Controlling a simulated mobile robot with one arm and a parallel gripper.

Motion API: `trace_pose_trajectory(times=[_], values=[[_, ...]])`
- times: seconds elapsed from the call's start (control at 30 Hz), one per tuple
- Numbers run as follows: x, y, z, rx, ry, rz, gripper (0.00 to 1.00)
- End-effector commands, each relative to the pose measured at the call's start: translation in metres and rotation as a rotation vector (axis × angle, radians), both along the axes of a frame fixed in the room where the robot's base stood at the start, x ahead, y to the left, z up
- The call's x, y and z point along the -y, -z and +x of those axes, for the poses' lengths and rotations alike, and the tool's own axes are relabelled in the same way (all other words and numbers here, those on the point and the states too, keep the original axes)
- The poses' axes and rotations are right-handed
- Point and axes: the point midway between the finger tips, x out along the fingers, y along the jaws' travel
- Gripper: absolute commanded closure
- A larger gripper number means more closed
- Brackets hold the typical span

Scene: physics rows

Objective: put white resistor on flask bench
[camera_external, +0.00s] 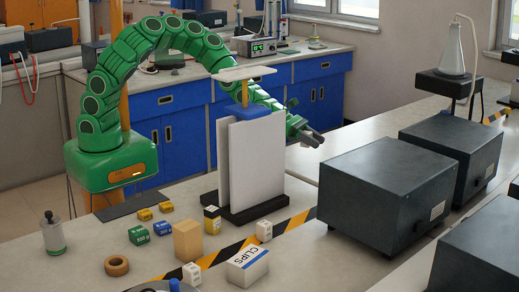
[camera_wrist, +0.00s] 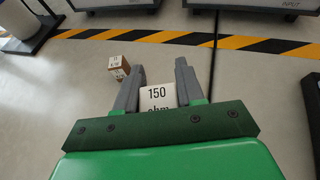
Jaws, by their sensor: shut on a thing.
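My gripper (camera_external: 315,137) is extended past the white panels, over the bench on the right. In the wrist view my gripper (camera_wrist: 159,80) is shut on a white block marked "150 ohm", the white resistor (camera_wrist: 157,97), which sits between the two fingers. I cannot make out the resistor in the external view. A conical flask (camera_external: 452,50) stands on a dark support (camera_external: 445,83) on the far right bench (camera_external: 385,112), beyond the dark boxes and well apart from my gripper.
White panels (camera_external: 252,160) stand upright in a black base near my arm. Dark instrument boxes (camera_external: 388,190) fill much of the right. Several small blocks, a wooden ring (camera_external: 117,266) and a CLIPS box (camera_external: 248,266) lie in front. A small brown-and-white block (camera_wrist: 118,67) lies near striped tape (camera_wrist: 262,44).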

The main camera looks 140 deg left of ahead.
Motion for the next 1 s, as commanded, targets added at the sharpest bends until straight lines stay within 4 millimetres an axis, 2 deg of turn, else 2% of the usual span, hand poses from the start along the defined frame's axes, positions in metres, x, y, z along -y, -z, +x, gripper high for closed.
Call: trace_pose_trajectory(times=[0.03,0.2,0.4,0.5,0.7,1.0], values=[[-0.020,0.001,-0.010,-0.001,-0.043,0.001,0.92],[-0.080,0.003,-0.047,0.000,-0.183,0.004,0.92],[-0.139,0.005,-0.092,-0.001,-0.331,0.007,0.92],[-0.160,0.006,-0.111,-0.001,-0.385,0.007,0.92],[-0.179,0.007,-0.130,-0.002,-0.440,0.007,0.92],[-0.182,0.015,-0.134,-0.003,-0.448,0.008,0.92]])
